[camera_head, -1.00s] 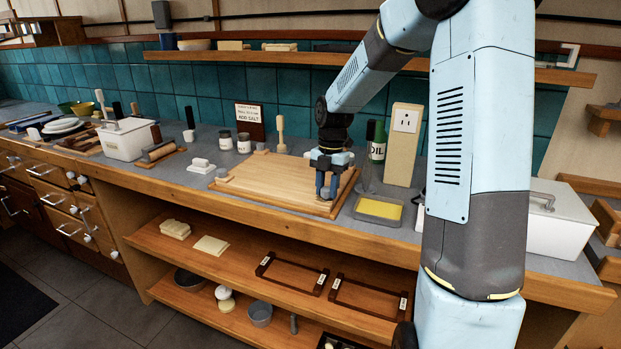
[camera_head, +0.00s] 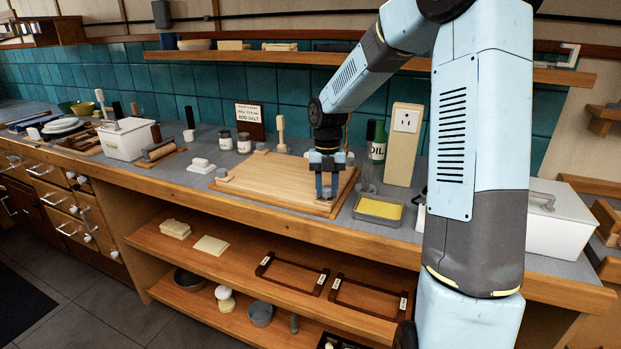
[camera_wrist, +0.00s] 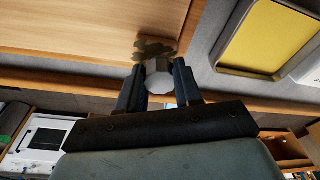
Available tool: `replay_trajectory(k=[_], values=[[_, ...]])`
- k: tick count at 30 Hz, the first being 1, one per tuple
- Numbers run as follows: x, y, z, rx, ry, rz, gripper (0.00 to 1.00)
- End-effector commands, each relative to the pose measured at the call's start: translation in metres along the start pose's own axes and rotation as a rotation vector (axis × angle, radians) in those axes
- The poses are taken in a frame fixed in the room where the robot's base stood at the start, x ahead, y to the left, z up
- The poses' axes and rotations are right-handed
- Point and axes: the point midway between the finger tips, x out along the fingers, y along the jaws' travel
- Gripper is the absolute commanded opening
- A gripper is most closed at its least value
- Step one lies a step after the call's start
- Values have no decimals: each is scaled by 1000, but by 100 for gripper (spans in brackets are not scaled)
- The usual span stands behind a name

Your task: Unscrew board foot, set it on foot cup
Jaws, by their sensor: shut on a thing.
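The pale wooden board (camera_head: 270,182) lies flat on the counter, with small grey feet (camera_head: 222,173) standing at its corners. My gripper (camera_head: 326,190) points down at the board's front right corner. In the wrist view my gripper (camera_wrist: 159,82) is shut on a pale grey, faceted board foot (camera_wrist: 158,78). A dark shadow lies on the board (camera_wrist: 75,25) beside the foot. I cannot tell whether the foot still touches the board. I cannot identify the foot cup with certainty.
A tray with a yellow sponge (camera_head: 380,208) stands close right of the board. An oil bottle (camera_head: 378,143) and a socket block (camera_head: 403,143) stand behind it. A white box (camera_head: 125,138) is at left. Some grey counter (camera_head: 180,178) is free left of the board.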

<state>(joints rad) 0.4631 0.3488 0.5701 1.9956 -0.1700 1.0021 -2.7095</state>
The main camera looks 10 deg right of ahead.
Motion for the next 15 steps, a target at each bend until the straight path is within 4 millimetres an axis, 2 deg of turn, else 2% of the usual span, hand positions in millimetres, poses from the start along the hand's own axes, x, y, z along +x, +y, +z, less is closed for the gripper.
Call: replay_trajectory(k=[2,3,12,15], values=[[4,-2,-2,2,10,-3,0],[4,-2,-2,3,10,-3,36],[1,-1,-1,4,4,-1,64],[1,-1,-1,4,2,-1,64]])
